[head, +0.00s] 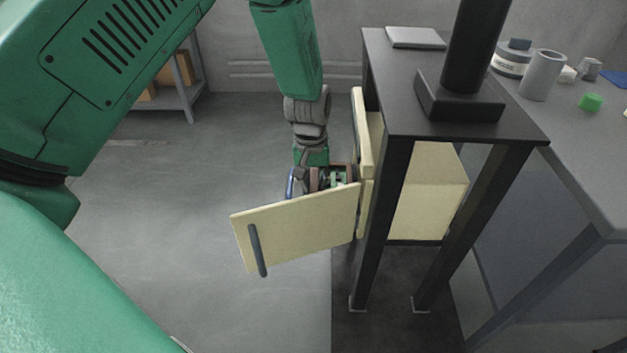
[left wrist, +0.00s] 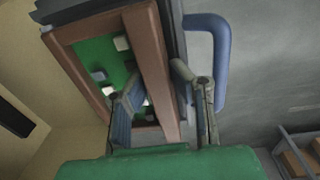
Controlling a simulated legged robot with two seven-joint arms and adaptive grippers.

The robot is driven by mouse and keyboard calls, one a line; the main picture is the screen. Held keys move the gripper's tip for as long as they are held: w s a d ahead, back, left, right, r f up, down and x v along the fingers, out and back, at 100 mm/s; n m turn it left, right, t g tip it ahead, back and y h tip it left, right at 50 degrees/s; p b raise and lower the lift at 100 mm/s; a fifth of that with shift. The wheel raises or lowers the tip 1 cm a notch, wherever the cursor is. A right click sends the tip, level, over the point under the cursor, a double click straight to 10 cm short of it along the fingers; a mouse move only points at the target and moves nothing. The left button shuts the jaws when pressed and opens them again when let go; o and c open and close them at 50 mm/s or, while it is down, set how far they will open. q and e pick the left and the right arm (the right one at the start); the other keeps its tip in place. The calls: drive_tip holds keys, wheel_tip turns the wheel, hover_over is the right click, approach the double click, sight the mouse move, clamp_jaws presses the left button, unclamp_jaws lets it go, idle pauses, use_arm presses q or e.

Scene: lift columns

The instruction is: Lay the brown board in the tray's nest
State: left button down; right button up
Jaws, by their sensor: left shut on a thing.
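The brown board (left wrist: 155,65) has a brown rim around a green face with small pale blocks, seen close in the left wrist view. My left gripper (left wrist: 160,85) is shut across one long side of the brown rim. One finger is over the green face, the other on the outer side. A dark grey edge with a blue handle (left wrist: 222,60), seemingly the tray's, lies right beside that rim; whether the board touches it I cannot tell. In the head view my left gripper (head: 325,178) is partly hidden behind a cream door. My right gripper is not in view.
The cream door (head: 300,225) with a dark handle stands open below the gripper. A cream cabinet (head: 430,190) sits under a black stand (head: 450,125). A grey bench (head: 580,140) with several small items is at right. Open floor (head: 190,230) lies left.

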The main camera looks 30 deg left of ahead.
use_arm(q)
drive_tip(key=shift+d+f, duration=0.1)
drive_tip(key=shift+d, duration=0.65)
drive_tip(key=shift+a, duration=0.3)
drive_tip(key=shift+a+f, duration=0.1)
drive_tip(key=shift+f, duration=0.05)
drive_tip(key=shift+f+p, duration=0.25)
drive_tip(key=shift+p, duration=0.05)
idle(0.4)
drive_tip(key=c, duration=1.3)
unclamp_jaws()
drive_tip(key=shift+c, duration=0.2)
